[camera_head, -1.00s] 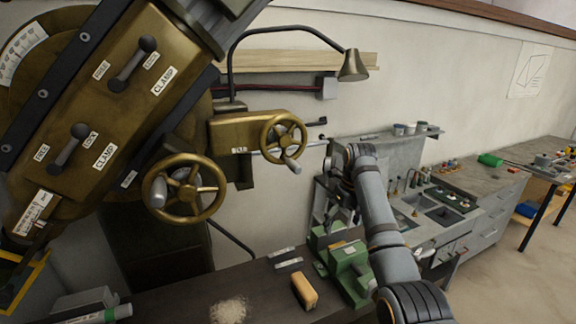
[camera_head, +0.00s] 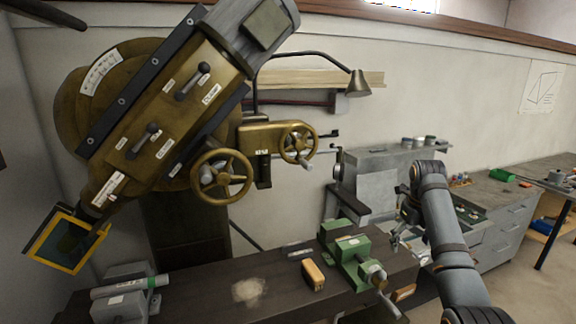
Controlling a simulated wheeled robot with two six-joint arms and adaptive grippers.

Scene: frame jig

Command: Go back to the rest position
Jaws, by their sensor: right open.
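My right arm rises from the lower right, and its wrist bends over at the top. My right gripper (camera_head: 397,238) hangs down from it, open and with nothing seen between its fingers, just right of the green vise (camera_head: 352,252) at the bench's right end. The fingers look small at this distance. I cannot tell whether they touch anything. My left gripper is not in view.
A large brass-coloured machine (camera_head: 155,125) with handwheels (camera_head: 221,175) stands behind the dark bench (camera_head: 205,287). A tan block (camera_head: 313,275) and a pale pile (camera_head: 248,290) lie on the bench. A grey cabinet (camera_head: 502,225) stands at right. A lamp (camera_head: 358,83) hangs above.

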